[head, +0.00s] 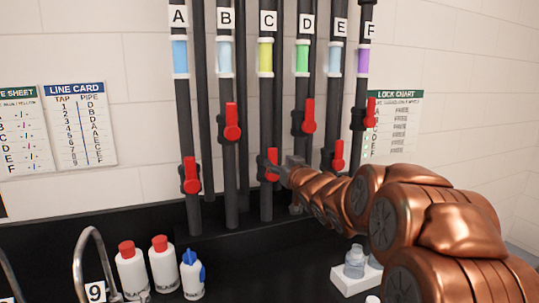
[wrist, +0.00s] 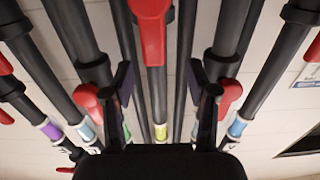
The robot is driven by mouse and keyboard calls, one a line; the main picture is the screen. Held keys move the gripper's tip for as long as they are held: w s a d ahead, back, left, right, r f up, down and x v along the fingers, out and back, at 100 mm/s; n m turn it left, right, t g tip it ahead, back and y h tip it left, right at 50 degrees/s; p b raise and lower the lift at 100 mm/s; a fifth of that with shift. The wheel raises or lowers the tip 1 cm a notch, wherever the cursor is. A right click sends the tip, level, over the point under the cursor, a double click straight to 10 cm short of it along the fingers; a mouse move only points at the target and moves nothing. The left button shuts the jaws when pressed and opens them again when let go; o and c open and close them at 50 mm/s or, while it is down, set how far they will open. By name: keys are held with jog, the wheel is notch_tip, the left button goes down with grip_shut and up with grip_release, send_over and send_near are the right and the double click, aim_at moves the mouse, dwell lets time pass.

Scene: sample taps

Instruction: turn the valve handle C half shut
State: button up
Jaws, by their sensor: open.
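Pipe C (head: 266,100) has a yellow-green sleeve and a "C" label at its top. Its red valve handle (head: 271,163) sits low on the pipe, partly hidden by my gripper, and looks roughly in line with the pipe. In the wrist view this handle (wrist: 152,35) hangs at top centre, in front of its pipe. My gripper (head: 287,166) is at the right side of the handle in the head view.
Neighbouring pipes carry red handles: B (head: 232,123), D (head: 308,116), A (head: 190,175), E (head: 338,156), F (head: 371,111). White bottles (head: 131,273) and a tap (head: 83,255) stand at lower left. A small white tray (head: 350,283) with bottles sits below my arm.

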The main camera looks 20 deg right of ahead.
aim_at(274, 157)
jog(key=shift+w+d, duration=0.4)
jog(key=shift+w, duration=0.05)
jog(key=w+p, duration=0.2)
jog(key=w, duration=0.3)
jog(key=shift+w+d+r, duration=0.1)
jog(key=shift+w, duration=0.6)
jog(key=shift+c, duration=0.4)
grip_shut()
